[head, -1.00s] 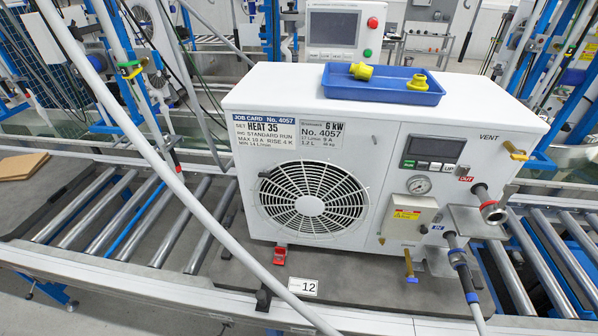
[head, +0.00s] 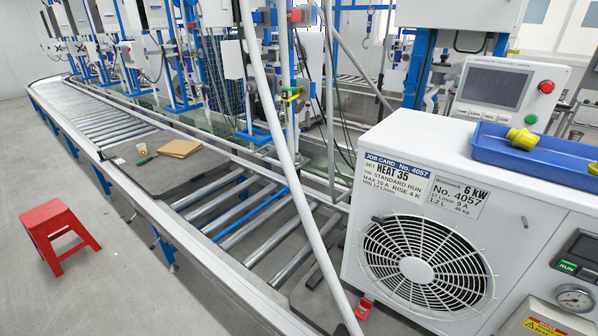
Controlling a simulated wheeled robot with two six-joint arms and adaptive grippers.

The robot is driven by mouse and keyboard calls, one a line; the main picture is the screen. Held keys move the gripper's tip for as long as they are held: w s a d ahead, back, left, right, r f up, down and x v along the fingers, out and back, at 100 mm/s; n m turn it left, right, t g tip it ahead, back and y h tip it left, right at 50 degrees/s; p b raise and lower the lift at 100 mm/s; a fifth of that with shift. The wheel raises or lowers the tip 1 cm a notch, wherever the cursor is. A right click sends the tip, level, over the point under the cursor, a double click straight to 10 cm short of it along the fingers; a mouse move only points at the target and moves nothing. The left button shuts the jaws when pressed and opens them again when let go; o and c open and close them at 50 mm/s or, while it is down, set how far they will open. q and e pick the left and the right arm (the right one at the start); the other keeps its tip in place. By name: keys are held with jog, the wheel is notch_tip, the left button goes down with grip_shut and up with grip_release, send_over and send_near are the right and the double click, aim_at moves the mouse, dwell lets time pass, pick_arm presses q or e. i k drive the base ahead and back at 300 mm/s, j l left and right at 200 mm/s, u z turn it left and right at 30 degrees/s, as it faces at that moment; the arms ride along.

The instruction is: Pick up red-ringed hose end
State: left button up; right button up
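I do not see a red-ringed hose end clearly in the head view. A long pale grey hose or pole (head: 274,130) runs from the top down past the left side of the white heat pump unit (head: 410,165). Its lower end leaves the picture at the bottom. The unit's right side with its ports is out of view. Neither of my grippers shows.
A roller conveyor (head: 105,118) curves away to the left, with a dark board (head: 150,180) carrying a cardboard piece (head: 180,148). A red stool (head: 60,232) stands on the open floor. A blue tray (head: 484,150) with yellow caps (head: 522,139) sits on the unit.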

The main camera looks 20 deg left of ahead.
aim_at(299, 161)
jog(key=z, duration=1.65)
jog(key=u, duration=2.4)
jog(key=i+j+z, duration=0.1)
jog(key=j, duration=0.25)
jog(key=j+z, duration=0.1)
jog(key=j, duration=0.3)
jog(key=i, duration=0.05)
